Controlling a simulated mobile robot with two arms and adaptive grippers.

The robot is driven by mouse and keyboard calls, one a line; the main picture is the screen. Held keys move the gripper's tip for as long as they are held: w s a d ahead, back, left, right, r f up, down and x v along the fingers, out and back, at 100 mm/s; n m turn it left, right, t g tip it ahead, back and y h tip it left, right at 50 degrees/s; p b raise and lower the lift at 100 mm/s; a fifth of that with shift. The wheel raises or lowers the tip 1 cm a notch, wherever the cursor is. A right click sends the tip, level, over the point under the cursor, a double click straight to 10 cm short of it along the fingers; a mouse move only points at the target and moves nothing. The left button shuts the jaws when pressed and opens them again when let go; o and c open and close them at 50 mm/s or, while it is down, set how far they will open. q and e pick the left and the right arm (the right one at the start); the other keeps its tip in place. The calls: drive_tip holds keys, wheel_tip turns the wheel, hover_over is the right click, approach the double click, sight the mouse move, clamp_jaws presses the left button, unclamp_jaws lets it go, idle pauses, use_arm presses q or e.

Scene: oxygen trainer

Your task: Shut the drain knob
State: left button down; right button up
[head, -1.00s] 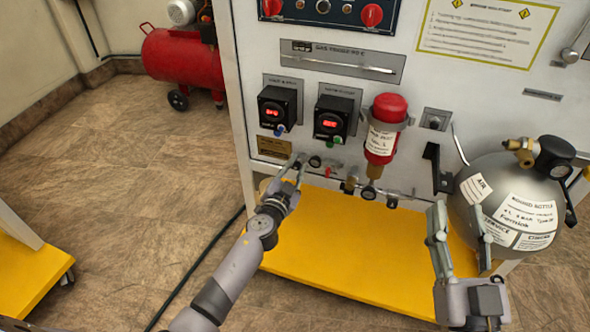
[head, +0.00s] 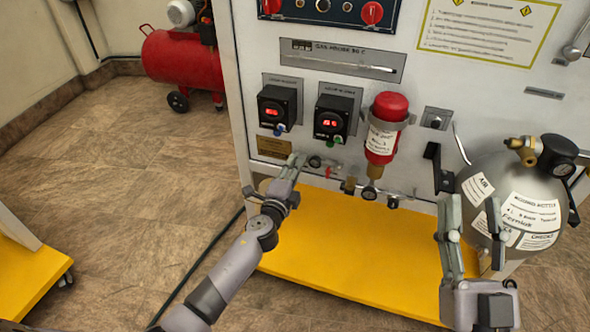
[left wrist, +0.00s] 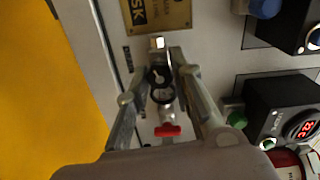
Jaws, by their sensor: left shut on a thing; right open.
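The small drain knob (left wrist: 157,43) is at the end of a short pipe fitting low on the white panel. In the left wrist view its pale end shows between the fingertips of my left gripper (left wrist: 160,55); the rest is hidden by the fingers. In the head view my left gripper (head: 295,160) reaches in at the panel's lower left, shut on the knob, just left of a small black gauge (head: 314,161). The gauge (left wrist: 161,84) also shows between the fingers in the left wrist view. My right gripper (head: 472,222) is open and empty, in front of the silver bottle.
A small red valve handle (left wrist: 167,130) is close to my left fingers. A red cylinder (head: 382,140) and the silver bottle (head: 481,215) stand to the right. Two black display boxes (head: 277,107) sit above. The yellow base shelf (head: 350,265) is clear below.

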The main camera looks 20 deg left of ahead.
use_arm(q)
drive_tip(key=shift+f+m+p, duration=0.2)
drive_tip(key=shift+m+p, duration=2.4)
drive_tip(key=shift+m, duration=8.7)
use_arm(e)
drive_tip(key=s+d+f+g+h, duration=0.1)
drive_tip(key=f+g+h, duration=0.1)
drive_tip(key=f+g, duration=0.4)
drive_tip(key=s+d+f+g+h, duration=0.1)
drive_tip(key=f+g, duration=0.6)
drive_tip(key=f, duration=0.7)
drive_tip(key=shift+d+f+m+h, duration=0.3)
drive_tip(key=shift+d+f+h, duration=0.05)
drive_tip(key=shift+d+h, duration=0.4)
drive_tip(key=shift+s, duration=0.1)
use_arm(q)
drive_tip(key=c, duration=1.4)
unclamp_jaws()
drive_tip(key=shift+r, duration=0.1)
